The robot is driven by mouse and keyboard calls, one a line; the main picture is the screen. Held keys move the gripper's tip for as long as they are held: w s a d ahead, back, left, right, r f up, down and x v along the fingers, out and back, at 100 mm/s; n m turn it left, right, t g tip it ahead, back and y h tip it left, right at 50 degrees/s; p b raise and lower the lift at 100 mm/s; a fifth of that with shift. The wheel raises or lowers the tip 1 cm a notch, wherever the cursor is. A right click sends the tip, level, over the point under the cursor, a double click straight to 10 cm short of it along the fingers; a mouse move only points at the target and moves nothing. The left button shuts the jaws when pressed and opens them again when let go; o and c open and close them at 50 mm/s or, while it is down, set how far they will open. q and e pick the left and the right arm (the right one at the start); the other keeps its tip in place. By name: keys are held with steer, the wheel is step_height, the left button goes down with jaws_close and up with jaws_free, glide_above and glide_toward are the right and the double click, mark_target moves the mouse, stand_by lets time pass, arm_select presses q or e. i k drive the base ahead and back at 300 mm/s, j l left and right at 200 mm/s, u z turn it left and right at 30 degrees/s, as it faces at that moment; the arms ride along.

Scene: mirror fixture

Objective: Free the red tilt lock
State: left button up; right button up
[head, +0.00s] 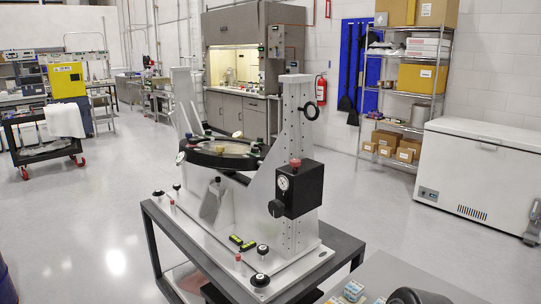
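A mirror fixture stands on a dark cart, with a round mirror (222,148) in a black ring between two pale uprights. A black box (300,190) with a white dial is on the right upright. A red knob (295,163) sits on top of this box, and a black knob (276,208) is on its lower left side. A small red-topped post (238,258) stands on the base plate. The frame does not show for sure which red part is the tilt lock. Neither of my grippers can be made out, and nothing touches the fixture.
Two green-and-black pieces (242,243) and black knobs lie on the base plate. A grey surface with small boxes (353,291) is at the bottom right.

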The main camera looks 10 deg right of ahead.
mark_target(295, 163)
steer(key=i+j+u, duration=0.1)
steer(key=i+j, duration=0.6)
